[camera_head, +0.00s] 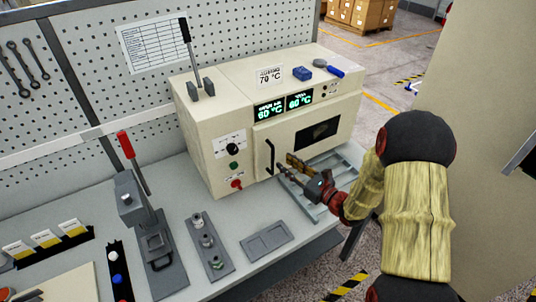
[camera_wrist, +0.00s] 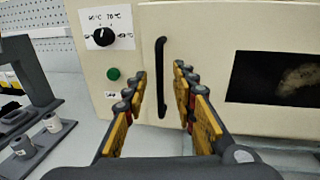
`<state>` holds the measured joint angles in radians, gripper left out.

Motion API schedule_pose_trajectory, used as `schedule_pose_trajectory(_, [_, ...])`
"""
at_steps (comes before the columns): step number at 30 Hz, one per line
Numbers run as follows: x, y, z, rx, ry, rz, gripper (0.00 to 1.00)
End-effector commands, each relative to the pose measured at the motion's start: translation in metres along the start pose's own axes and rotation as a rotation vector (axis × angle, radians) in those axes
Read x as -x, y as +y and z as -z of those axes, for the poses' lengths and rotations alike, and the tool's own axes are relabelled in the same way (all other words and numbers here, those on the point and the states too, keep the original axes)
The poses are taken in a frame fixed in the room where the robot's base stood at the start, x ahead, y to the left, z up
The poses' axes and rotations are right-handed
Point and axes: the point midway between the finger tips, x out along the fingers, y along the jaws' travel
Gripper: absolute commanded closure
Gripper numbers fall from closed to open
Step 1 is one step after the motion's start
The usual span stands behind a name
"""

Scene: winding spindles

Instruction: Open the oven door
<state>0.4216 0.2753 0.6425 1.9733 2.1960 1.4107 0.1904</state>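The oven (camera_head: 215,125) is a cream box on the bench, with its door (camera_head: 290,140) shut. The door has a dark window (camera_head: 318,132) and a black vertical handle (camera_head: 269,158) at its left edge. My gripper (camera_head: 283,169) is open and empty, in front of the door just right of the handle in the head view. In the wrist view the handle (camera_wrist: 161,77) shows upright between the two fingers of my gripper (camera_wrist: 159,75). The fingertips look short of the handle; I cannot tell the exact gap.
A knob (camera_head: 232,149), a green button and a red switch sit left of the handle. A metal rack (camera_head: 345,178) lies before the oven. A red-handled press (camera_head: 150,235), a spindle holder (camera_head: 207,245) and a grey tray (camera_head: 267,242) stand on the bench.

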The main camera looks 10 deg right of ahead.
Motion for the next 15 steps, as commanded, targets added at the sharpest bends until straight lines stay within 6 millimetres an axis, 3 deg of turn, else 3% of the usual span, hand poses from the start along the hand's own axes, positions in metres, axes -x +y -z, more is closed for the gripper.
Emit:
schedule_pose_trajectory(5, [-0.015,0.001,-0.003,-0.013,-0.013,-0.004,0.73])
schedule_pose_trajectory(15, [-0.064,0.002,-0.004,-0.012,-0.012,-0.006,0.73])
